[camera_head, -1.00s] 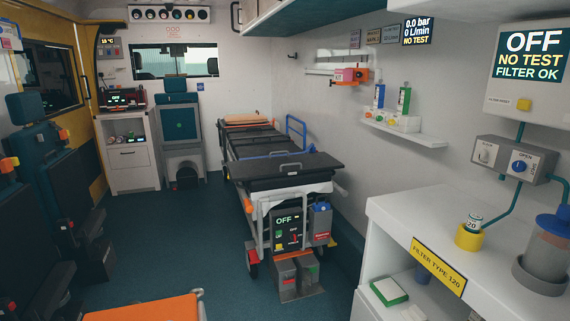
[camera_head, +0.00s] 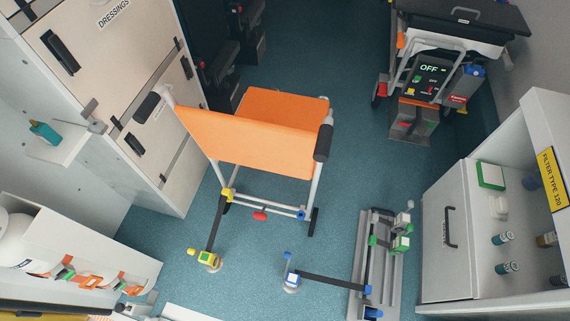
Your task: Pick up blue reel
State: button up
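A small blue-topped unit (camera_head: 291,278), which looks like the blue reel, sits on the teal floor in front of the orange chair. A short upright with a blue cap rises beside it. A dark strap (camera_head: 330,282) runs from it to a blue fitting (camera_head: 367,290) on the metal floor rail (camera_head: 358,262). A similar yellow-topped reel (camera_head: 208,258) stands to its left, with a dark strap up to the chair's yellow fitting. My gripper is not in view.
The orange chair (camera_head: 250,135) stands behind the reels. Green-marked hardware (camera_head: 401,243) is on the rail. A white cabinet (camera_head: 446,240) stands right, and cream lockers (camera_head: 110,90) and a white shelf unit (camera_head: 70,245) left. The stretcher (camera_head: 450,45) is at the upper right. Floor around the reels is clear.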

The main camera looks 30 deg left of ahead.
aim_at(292, 279)
jog(key=k+j+u, duration=0.1)
jog(key=k+u, duration=0.15)
jog(key=k, duration=0.25)
jog(key=k+j+u, duration=0.25)
jog(key=k, duration=0.3)
